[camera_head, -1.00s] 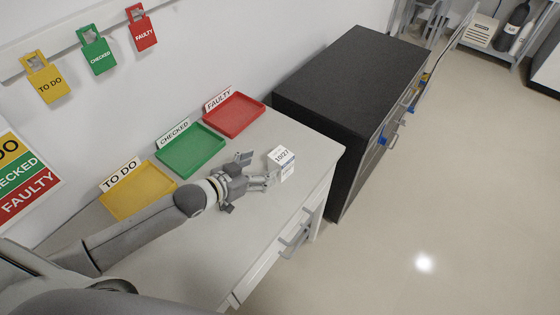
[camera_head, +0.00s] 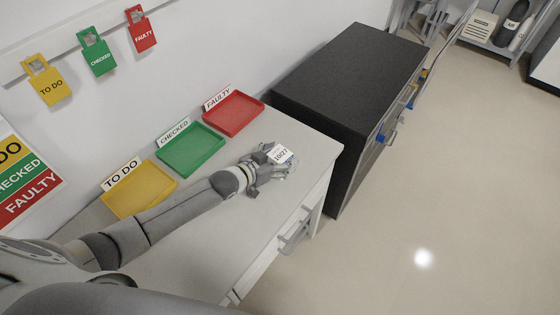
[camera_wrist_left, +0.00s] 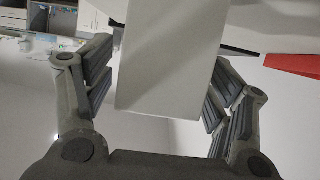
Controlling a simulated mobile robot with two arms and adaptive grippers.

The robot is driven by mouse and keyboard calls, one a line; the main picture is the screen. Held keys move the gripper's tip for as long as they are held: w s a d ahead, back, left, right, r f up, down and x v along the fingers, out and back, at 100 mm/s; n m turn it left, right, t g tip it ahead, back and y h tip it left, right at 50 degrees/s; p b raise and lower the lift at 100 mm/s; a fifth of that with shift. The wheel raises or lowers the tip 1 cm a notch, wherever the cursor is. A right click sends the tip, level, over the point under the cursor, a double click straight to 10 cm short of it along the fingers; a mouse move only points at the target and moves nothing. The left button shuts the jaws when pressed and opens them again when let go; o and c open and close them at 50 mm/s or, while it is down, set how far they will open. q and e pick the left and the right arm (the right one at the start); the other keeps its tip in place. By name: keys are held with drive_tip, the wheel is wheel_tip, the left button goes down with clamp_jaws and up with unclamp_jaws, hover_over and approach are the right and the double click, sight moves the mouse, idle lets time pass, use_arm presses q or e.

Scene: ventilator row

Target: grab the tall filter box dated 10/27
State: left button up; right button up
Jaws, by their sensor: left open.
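The white filter box labelled 10/27 (camera_head: 281,154) stands on the white counter near its right end. My left gripper (camera_head: 268,165) is at the box in the head view, with its fingers around it. In the left wrist view the box (camera_wrist_left: 170,65) fills the space between the two open fingers of my left gripper (camera_wrist_left: 157,95). The lower part of the box is partly hidden by the gripper in the head view. My right gripper is not in view.
Yellow TO DO (camera_head: 139,190), green CHECKED (camera_head: 190,150) and red FAULTY (camera_head: 233,115) trays line the wall side of the counter (camera_head: 190,255). A dark cabinet (camera_head: 350,80) stands beyond the counter's right end. The floor to the right is clear.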

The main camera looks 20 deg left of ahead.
use_arm(q)
drive_tip(key=c, duration=1.1)
